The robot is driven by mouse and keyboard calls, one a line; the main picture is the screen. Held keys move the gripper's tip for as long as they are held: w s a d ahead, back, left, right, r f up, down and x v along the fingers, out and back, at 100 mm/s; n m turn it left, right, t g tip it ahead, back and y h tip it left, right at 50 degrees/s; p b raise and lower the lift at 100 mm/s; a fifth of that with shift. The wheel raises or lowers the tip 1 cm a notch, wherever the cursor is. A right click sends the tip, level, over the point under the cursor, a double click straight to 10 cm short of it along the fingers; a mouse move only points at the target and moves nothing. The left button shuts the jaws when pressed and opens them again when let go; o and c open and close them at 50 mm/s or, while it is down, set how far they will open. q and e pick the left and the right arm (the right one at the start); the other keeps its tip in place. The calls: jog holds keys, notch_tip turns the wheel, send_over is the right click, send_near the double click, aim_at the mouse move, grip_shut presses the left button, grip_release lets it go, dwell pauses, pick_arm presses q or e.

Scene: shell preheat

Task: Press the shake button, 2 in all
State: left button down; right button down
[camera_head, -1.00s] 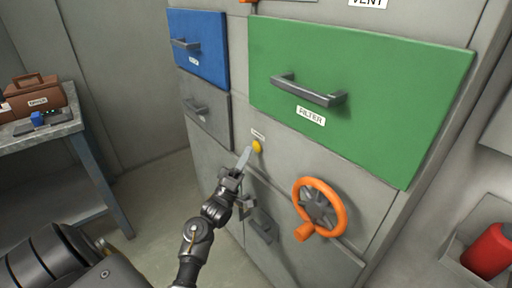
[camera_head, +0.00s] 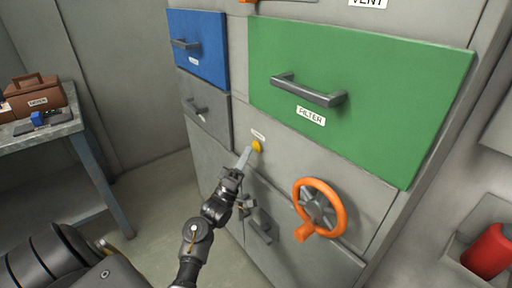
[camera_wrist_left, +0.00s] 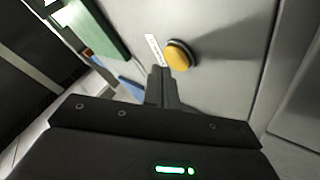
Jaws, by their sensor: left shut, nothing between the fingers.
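The yellow shake button (camera_head: 257,146) sits on the grey cabinet front, below the green FILTER panel, with a small white label (camera_head: 258,135) above it that is too small to read. In the left wrist view the round button (camera_wrist_left: 179,55) is just beyond the fingertips. My left gripper (camera_head: 245,155) is shut and empty, its tips close to the button at its lower left. My right gripper is not in view.
The green FILTER drawer (camera_head: 360,95) and blue drawer (camera_head: 198,48) have protruding handles. An orange handwheel (camera_head: 338,199) sticks out to the right, below the button. A workbench (camera_head: 40,137) with a brown case (camera_head: 42,97) stands left. A red cylinder (camera_head: 488,251) sits at lower right.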

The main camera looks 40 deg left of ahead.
pick_arm(q)
jog(key=shift+w, duration=0.1)
dwell(0.3)
jog(key=shift+w+d, duration=0.1)
jog(key=shift+w, duration=0.2)
jog(key=shift+w+d, duration=0.15)
jog(key=shift+w, duration=0.25)
dwell(0.6)
jog(key=shift+s, duration=0.15)
dwell(0.3)
jog(key=shift+s+a+p, duration=0.25)
jog(key=shift+s+p, duration=0.4)
jog(key=shift+s, duration=0.1)
jog(key=shift+s+a+p, duration=0.25)
jog(key=shift+s+p, duration=0.15)
jog(key=shift+s, duration=0.35)
jog(key=shift+s+a+p, duration=0.2)
jog(key=shift+s+p, duration=0.2)
jog(key=shift+s, duration=0.4)
jog(key=shift+s+a+p, duration=0.25)
jog(key=shift+s+p, duration=0.15)
jog(key=shift+s, duration=0.35)
